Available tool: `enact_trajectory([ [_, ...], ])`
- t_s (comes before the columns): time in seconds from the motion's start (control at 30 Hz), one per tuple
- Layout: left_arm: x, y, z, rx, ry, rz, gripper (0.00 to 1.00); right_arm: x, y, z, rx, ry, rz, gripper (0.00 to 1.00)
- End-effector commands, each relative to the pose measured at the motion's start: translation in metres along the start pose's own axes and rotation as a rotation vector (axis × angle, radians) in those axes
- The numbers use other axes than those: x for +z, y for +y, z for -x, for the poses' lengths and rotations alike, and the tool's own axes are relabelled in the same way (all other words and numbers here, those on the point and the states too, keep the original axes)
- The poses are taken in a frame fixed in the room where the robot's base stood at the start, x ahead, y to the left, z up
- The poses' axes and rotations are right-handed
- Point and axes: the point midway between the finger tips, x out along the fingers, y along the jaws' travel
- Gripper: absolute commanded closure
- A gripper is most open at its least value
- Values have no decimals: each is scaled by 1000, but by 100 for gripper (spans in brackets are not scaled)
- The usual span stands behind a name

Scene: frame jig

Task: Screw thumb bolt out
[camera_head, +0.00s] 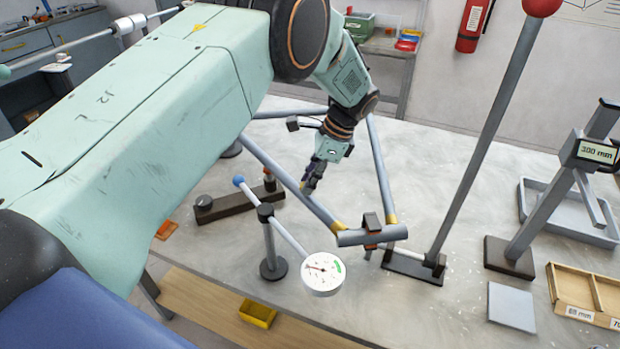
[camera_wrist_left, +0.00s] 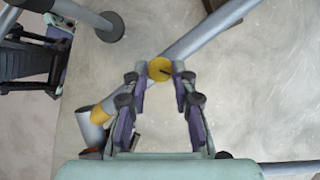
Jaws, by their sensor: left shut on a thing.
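My left gripper (camera_head: 309,188) reaches down from above onto a sloping grey tube of the frame (camera_head: 272,165). In the left wrist view its two fingers (camera_wrist_left: 159,71) are closed on the sides of a round yellow bolt head (camera_wrist_left: 160,68) with a dark mark across it. This thumb bolt sits on the tube (camera_wrist_left: 205,40). In the head view the gripper hides the bolt. A yellow joint (camera_head: 339,226) lies lower on the same tube, where it meets a short cross tube (camera_head: 372,236). My right gripper is not seen.
A dial gauge (camera_head: 322,273) on a stand (camera_head: 273,268) is close in front of the gripper. A dark bar with a knob (camera_head: 237,203) lies to the left. A tall red-topped post (camera_head: 487,140) rises on the right. A grey plate (camera_head: 512,306) lies at front right.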

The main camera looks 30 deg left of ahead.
Motion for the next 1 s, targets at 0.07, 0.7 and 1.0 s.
enact_trajectory([
  [0.07,0,0,0,1,0,5,100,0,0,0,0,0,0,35],
  [0.7,0,0,0,1,0,1,50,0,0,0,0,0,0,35],
  [1.0,0,-1,17,-3,1,1,50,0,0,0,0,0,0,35],
])
